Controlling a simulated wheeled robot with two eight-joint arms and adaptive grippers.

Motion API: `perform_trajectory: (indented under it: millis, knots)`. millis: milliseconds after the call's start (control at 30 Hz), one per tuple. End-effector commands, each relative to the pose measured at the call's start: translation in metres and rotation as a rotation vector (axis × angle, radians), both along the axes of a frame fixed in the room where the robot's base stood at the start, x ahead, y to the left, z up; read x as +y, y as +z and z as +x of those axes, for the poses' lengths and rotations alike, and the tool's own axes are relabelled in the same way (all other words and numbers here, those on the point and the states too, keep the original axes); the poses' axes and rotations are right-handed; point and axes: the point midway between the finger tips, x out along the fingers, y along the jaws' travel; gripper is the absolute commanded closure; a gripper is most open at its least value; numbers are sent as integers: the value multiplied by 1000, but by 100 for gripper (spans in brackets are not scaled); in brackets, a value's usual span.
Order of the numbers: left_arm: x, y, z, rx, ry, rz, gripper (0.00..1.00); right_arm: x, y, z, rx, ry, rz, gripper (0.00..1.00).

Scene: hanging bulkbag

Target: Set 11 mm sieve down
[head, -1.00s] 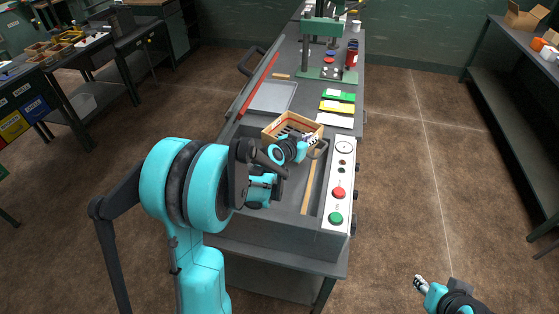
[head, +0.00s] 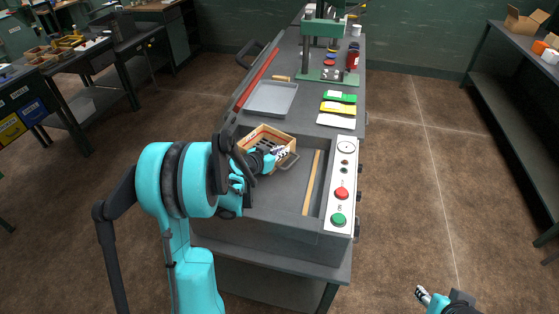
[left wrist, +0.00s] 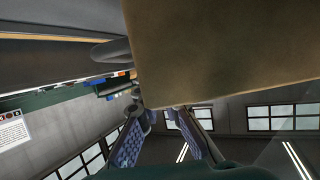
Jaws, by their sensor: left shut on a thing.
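The sieve (head: 251,138) is a shallow, light wooden frame with dark slots inside. It is over the left back part of the sunken grey bay in the bench. My left gripper (head: 277,154) is shut on the sieve's near right side. In the left wrist view, a broad tan face (left wrist: 225,50), likely the sieve's frame, fills the upper right, and my left fingers (left wrist: 160,138) reach up to its lower edge. I cannot tell whether the sieve touches the bay floor. My right gripper (head: 423,294) is low at the bottom right, away from the bench; its jaws are too small to read.
A wooden strip (head: 311,183) lies in the bay, right of the sieve. A control panel (head: 343,180) with red and green buttons borders the bay on the right. A grey tray (head: 271,98) and coloured packets (head: 338,107) lie behind. The bay's front middle looks clear.

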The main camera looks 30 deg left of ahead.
Motion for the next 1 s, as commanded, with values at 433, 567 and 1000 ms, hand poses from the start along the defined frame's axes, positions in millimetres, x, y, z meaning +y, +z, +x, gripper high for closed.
perform_trajectory:
  millis: [433, 567, 1000]
  knots:
    - [8, -31, -2, 0, 0, 1, 100, 0, -16, 0, 0, 0, 0, 60]
    - [8, -34, -2, 0, 0, 1, 100, 0, -19, 0, 0, 0, 0, 60]
    - [8, -31, -2, 0, 0, 0, 73, 0, -16, 0, 0, 0, 0, 60]
